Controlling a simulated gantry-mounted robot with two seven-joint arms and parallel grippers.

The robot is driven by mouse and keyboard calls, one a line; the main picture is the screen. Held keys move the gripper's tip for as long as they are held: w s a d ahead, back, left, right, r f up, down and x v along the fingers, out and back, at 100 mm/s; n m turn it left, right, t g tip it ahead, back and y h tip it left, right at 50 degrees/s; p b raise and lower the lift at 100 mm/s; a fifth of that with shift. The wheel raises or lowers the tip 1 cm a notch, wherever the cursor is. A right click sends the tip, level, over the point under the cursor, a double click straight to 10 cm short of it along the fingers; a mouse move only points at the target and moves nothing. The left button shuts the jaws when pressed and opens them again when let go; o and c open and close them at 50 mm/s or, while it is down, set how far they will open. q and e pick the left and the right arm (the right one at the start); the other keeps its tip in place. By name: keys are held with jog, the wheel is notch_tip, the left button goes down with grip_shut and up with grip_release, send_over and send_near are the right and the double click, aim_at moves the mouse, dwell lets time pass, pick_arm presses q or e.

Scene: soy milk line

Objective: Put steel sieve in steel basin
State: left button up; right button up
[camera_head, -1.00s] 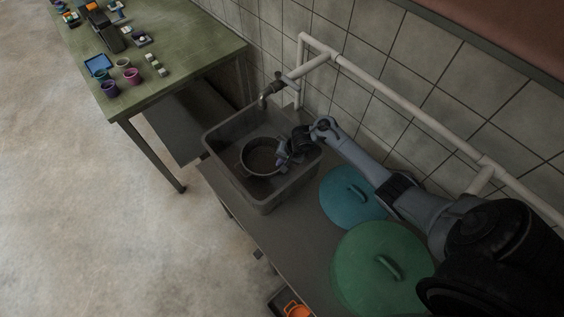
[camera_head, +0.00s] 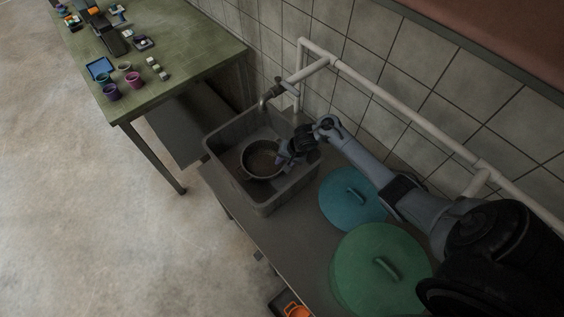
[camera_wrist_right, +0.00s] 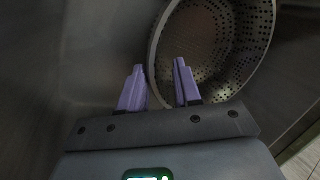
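The steel sieve (camera_head: 262,160) is a round, dark metal bowl with handles, inside the grey rectangular steel basin (camera_head: 225,175). Its perforated inside and rim (camera_wrist_right: 215,50) show in the right wrist view. My right gripper (camera_head: 285,158) is inside the basin at the sieve's right side. In the right wrist view the purple fingers of my right gripper (camera_wrist_right: 159,85) stand apart. One is outside the rim and the other on the bowl's side, with a visible gap between them. The sieve's underside is hidden. My left gripper is not in view.
A tap (camera_head: 270,95) hangs over the basin's back corner, with white pipes (camera_head: 400,100) along the tiled wall. A blue lid (camera_head: 345,200) and a green lid (camera_head: 365,275) lie right of the basin. A green table (camera_head: 190,60) with cups stands left.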

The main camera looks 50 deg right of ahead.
jog(key=p+v, duration=0.4)
jog(key=v, duration=0.5)
jog(key=shift+r, duration=0.15)
jog(key=shift+s+d+r, duration=0.1)
